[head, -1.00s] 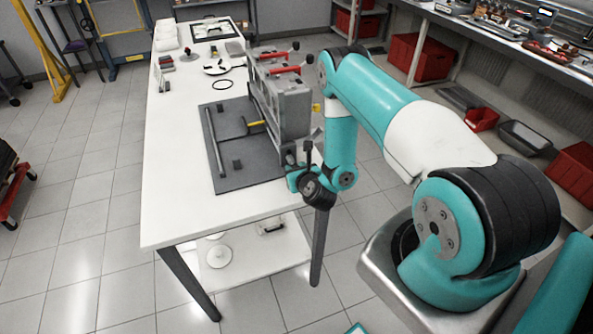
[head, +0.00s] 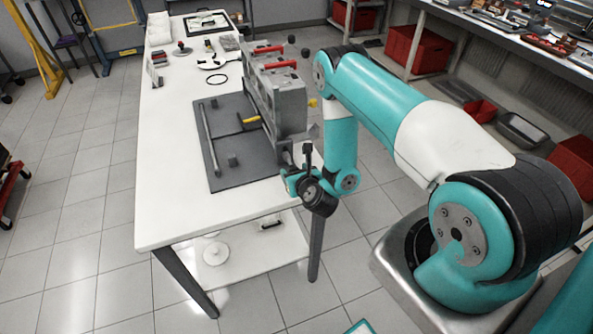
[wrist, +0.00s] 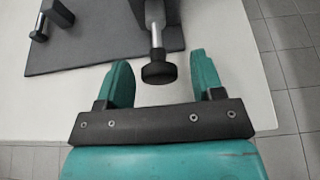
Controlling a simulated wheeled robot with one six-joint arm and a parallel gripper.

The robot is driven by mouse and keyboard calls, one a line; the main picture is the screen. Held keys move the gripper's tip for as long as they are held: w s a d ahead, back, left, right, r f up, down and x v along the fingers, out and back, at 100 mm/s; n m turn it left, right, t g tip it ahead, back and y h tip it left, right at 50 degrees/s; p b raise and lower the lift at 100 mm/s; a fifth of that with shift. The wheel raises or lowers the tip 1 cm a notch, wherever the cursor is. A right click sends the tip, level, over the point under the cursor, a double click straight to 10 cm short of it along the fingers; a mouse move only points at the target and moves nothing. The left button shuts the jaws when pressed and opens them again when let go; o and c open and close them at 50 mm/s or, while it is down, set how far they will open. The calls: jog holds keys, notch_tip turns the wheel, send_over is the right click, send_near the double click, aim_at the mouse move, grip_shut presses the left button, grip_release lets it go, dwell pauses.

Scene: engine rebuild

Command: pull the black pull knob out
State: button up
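The black pull knob (wrist: 158,73) is a short dark cylinder on the end of a bright metal rod. In the wrist view the rod comes out of a grey block at the top of the picture. My gripper (wrist: 161,62) is open, with one teal finger on each side of the knob and a visible gap on both sides. Neither finger touches it. In the head view my gripper is at the near end of the grey fixture (head: 284,104), low beside the table's right edge; the knob cannot be made out there.
The fixture stands on a dark grey mat (head: 222,167) on the white table (head: 170,208). It carries red levers (head: 280,66) and a yellow handle (head: 251,119). Red bins (head: 408,50) and a shelf stand at the right. The front left of the table is clear.

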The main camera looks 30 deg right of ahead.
jog(key=b+v, duration=0.2)
jog(key=v, duration=1)
jog(key=shift+b, duration=0.4)
